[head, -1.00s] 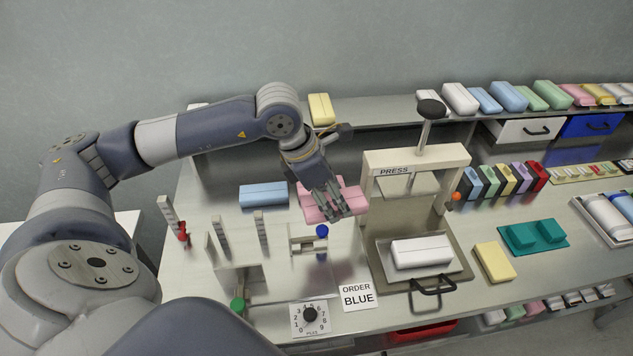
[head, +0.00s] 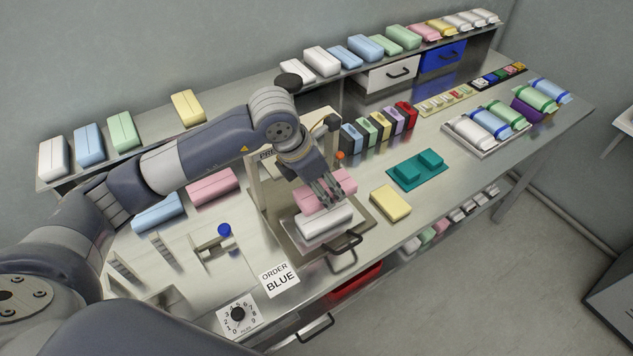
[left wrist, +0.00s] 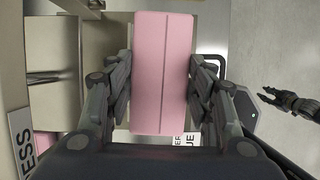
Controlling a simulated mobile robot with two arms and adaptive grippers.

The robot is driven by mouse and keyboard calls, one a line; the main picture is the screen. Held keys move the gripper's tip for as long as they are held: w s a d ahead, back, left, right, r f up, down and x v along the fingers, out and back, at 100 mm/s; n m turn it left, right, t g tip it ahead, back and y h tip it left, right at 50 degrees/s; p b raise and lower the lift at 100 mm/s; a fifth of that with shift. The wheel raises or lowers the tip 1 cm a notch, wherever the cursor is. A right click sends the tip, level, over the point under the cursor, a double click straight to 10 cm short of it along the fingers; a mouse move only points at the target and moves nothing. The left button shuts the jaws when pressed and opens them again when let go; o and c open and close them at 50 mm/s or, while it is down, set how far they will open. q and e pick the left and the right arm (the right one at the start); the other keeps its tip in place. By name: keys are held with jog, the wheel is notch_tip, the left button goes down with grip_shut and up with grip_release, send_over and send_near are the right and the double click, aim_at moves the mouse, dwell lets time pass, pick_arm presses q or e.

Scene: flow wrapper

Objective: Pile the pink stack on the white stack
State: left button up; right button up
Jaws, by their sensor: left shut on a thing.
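My left gripper (head: 332,190) is shut on a pink stack (head: 312,198), with its fingers on the two long sides. The pink stack fills the middle of the left wrist view (left wrist: 162,70), between the fingers. The white stack (head: 325,226) lies on the press's plate, directly below and slightly in front of the pink one in the head view. I cannot tell whether the two touch. Another pink stack (head: 212,187) lies on the table beside a blue stack (head: 158,212). My right gripper (left wrist: 285,100) shows at the right of the left wrist view, empty, its opening unclear.
The press frame (head: 258,190) stands just behind and left of the held stack, partly hidden by my arm. A handle (head: 344,250) sticks out in front of the plate. A yellow stack (head: 390,203) and a teal fixture (head: 416,168) lie to the right.

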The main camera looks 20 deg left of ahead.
pick_arm(q)
jog(key=shift+f+b, duration=1.5)
jog(key=shift+f, duration=1.25)
jog(key=shift+f+b, duration=0.35)
jog(key=shift+b, duration=0.15)
jog(key=shift+f, duration=0.2)
jog(key=o, duration=0.9)
jog(key=shift+s+a+r, duration=0.1)
jog(key=shift+r, duration=0.1)
jog(key=v, duration=1.1)
jog(key=shift+s+a+r, duration=0.1)
jog(key=shift+s+r, duration=0.05)
jog(key=shift+r, duration=0.15)
